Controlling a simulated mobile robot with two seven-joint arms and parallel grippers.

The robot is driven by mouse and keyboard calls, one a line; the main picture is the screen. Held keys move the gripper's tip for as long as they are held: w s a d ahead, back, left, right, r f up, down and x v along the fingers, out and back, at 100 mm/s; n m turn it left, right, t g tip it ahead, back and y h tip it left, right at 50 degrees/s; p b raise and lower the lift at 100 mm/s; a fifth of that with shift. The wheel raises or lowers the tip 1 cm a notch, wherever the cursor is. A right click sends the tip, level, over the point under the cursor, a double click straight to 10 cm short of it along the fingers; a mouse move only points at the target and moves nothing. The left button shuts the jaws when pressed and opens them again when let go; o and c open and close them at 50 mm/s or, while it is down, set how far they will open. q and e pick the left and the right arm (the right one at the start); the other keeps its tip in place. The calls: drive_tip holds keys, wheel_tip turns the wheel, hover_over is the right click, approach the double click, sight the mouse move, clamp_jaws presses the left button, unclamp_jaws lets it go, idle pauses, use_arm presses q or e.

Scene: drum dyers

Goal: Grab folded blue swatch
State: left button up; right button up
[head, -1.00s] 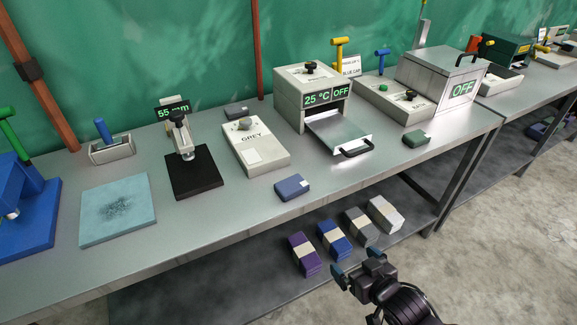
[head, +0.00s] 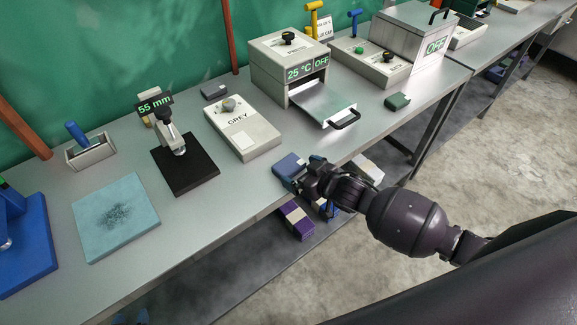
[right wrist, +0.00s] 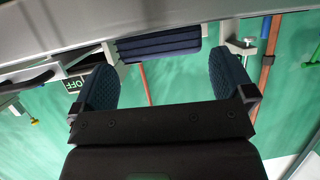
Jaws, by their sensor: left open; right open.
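The folded blue swatch (head: 288,165) lies on the grey bench near its front edge. My right gripper (head: 307,172) is at the swatch's near right side, open. In the right wrist view, which looks upside down, the layered edge of the blue swatch (right wrist: 158,45) lies ahead, in line with the gap between the two open fingers (right wrist: 164,80). The gap is empty, and the fingers look wider apart than the swatch. Only the blue fingertips of my left gripper (head: 131,318) show at the bottom edge of the head view, apart, far from the swatch.
A grey box marked GREY (head: 242,130) stands behind the swatch. The heater's tray (head: 325,103) juts out to the right, with a green swatch (head: 397,101) beyond. Banded stacks, one purple (head: 296,221), sit on the lower shelf.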

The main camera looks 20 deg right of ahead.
sight(288, 163)
drive_tip(key=shift+r+x, duration=0.2)
drive_tip(key=shift+x, duration=1.1)
drive_tip(key=shift+r+x, duration=0.2)
drive_tip(key=shift+x, duration=1.15)
drive_tip(key=shift+w+a, duration=0.1)
drive_tip(key=shift+w, duration=0.05)
drive_tip(key=shift+c, duration=0.5)
drive_tip(key=c, duration=0.5)
drive_tip(key=shift+r, duration=0.15)
